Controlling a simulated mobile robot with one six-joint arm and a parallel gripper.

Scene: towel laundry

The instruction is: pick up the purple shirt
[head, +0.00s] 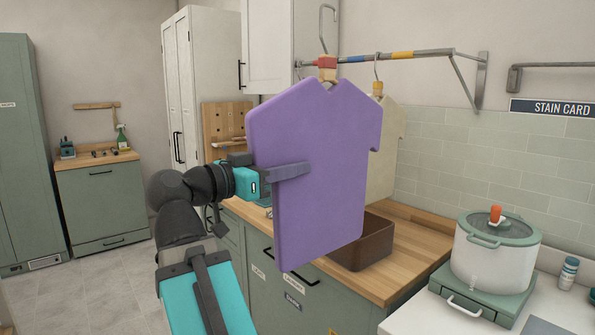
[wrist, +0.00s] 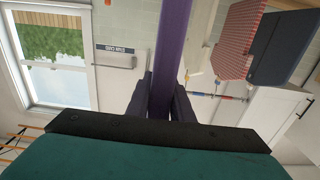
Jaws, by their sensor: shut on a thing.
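The purple shirt (head: 315,190) is a flat, stiff shape in the middle of the head view, upright and slightly turned. A hanger (head: 326,65) with a wooden block and a metal hook rises from its neck. The hook's curve shows above the rail (head: 357,57), with no visible contact. My gripper (head: 292,171) reaches in from the left and is shut on the shirt's left side, one finger across its front face. In the wrist view the shirt (wrist: 172,55) shows edge-on as a purple strip between the fingers of my gripper (wrist: 160,102).
A cream shirt (head: 385,155) hangs on the rail behind. Below are a wooden counter (head: 420,255) and a brown bin (head: 375,245), partly hidden by the purple shirt. A white pot (head: 495,255) stands at right. Open floor (head: 100,285) lies at left.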

